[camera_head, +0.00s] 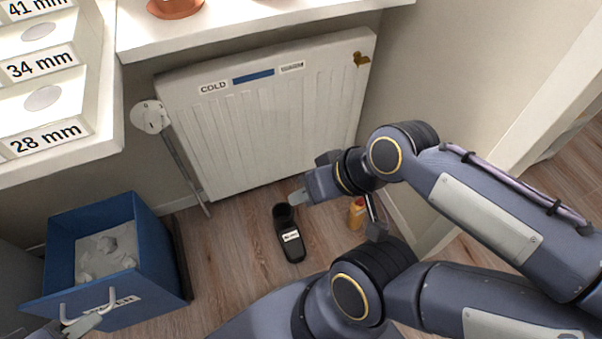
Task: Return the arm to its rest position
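My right arm comes in from the right and bends at a dark elbow. Its gripper (300,197) hangs above the floor in front of the white radiator (265,120), with a pale fingertip pointing left. I see nothing held in it, but I cannot tell how far its fingers are apart. My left gripper (80,325) shows only partly at the bottom left corner, close to the pale handle (90,302) of a blue bin. I cannot tell whether it touches the handle.
The blue bin (150,225) holds crumpled white material. A black shoe-like object (289,240) with a white label lies on the wooden floor, and an orange bottle (356,213) stands near the wall. A white counter (235,25) juts out above the radiator.

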